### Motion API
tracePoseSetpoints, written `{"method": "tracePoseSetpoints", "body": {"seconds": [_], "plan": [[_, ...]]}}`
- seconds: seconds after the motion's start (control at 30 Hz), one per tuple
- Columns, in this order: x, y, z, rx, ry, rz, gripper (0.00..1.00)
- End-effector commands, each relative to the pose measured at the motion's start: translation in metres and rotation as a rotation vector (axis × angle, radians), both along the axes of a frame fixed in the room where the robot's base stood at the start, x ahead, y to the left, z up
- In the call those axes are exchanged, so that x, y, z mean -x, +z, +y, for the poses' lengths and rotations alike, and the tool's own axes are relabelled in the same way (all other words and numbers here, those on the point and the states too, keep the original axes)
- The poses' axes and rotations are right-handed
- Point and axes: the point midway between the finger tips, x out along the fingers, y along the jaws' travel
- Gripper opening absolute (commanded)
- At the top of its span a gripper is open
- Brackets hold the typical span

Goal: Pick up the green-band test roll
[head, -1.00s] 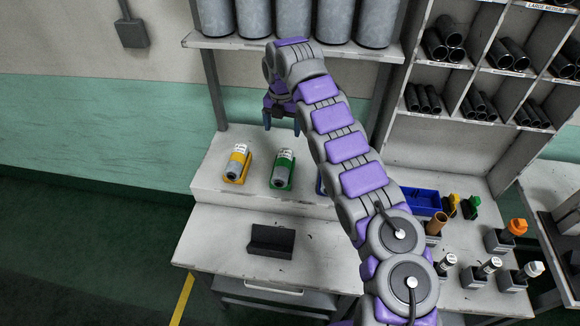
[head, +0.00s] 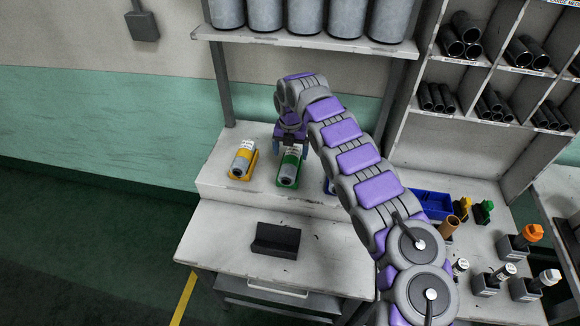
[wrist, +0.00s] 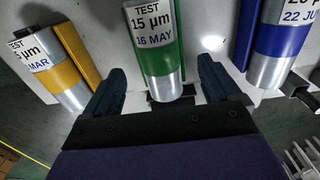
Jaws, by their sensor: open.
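The green-band test roll (head: 290,166) is a grey cylinder with a green band and white label, lying in a green cradle on the raised shelf of the bench. In the wrist view the green-band roll (wrist: 158,60) reads "TEST 15 µm 16 MAY". My gripper (head: 290,148) is over the far part of this roll in the head view. In the wrist view my gripper (wrist: 165,88) is open, with one finger on each side of the roll's grey end. I cannot tell whether the fingers touch it. Nothing is held.
A yellow-band roll (head: 242,160) lies to the left. A blue-band roll (wrist: 280,35) lies to the right, mostly hidden by my arm in the head view. A black block (head: 276,240) sits on the lower bench top. Grey cylinders (head: 266,14) stand on the shelf above.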

Motion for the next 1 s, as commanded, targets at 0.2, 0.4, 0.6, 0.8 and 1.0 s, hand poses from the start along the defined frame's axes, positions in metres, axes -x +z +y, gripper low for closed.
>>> {"method": "tracePoseSetpoints", "body": {"seconds": [0.2,0.4,0.6,0.8,1.0], "plan": [[-0.001,-0.016,0.002,-0.001,0.001,0.000,0.90],[0.000,-0.046,0.002,0.001,0.000,0.004,0.90],[-0.001,-0.053,0.002,-0.001,0.000,-0.001,0.90],[-0.001,-0.052,0.002,-0.001,0.000,-0.001,0.82],[-0.001,-0.052,0.002,-0.001,0.000,0.000,0.63]]}}
